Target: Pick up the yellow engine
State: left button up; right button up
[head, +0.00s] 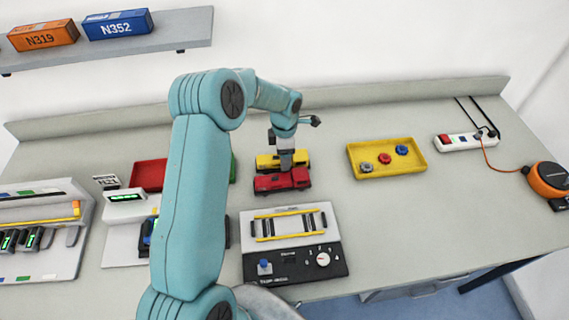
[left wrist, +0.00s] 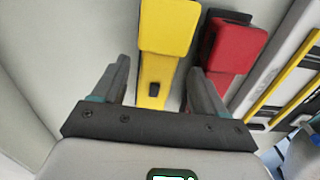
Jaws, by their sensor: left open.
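The yellow engine (head: 266,162) stands on the table just behind the red engine (head: 280,182), partly hidden by my left gripper (head: 290,160). In the left wrist view my left gripper (left wrist: 159,70) is open. The yellow engine (left wrist: 168,28) runs between and beyond its two fingers, with a visible gap to the left finger. The right finger is close to the yellow engine's side, on the side of the red engine (left wrist: 238,48); I cannot tell if it touches. My right gripper is not in view.
A yellow tray (head: 418,172) with several knobs and a power strip (head: 462,141) lie to the right. A control panel (head: 292,262) with yellow rails is in front of the engines. A red tray (head: 149,174) is to the left. The table's right front is clear.

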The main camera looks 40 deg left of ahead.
pick_arm(q)
jog(key=shift+s+a+f, duration=0.1)
jog(key=shift+f, duration=0.7)
jog(key=shift+a+f, duration=0.2)
jog(key=shift+f, duration=0.05)
jog(key=shift+d+r, duration=0.1)
jog(key=shift+d, duration=0.1)
jog(key=c, duration=1.1)
jog(key=shift+a, duration=0.15)
jog(key=shift+c, duration=0.5)
jog(key=shift+w, duration=0.2)
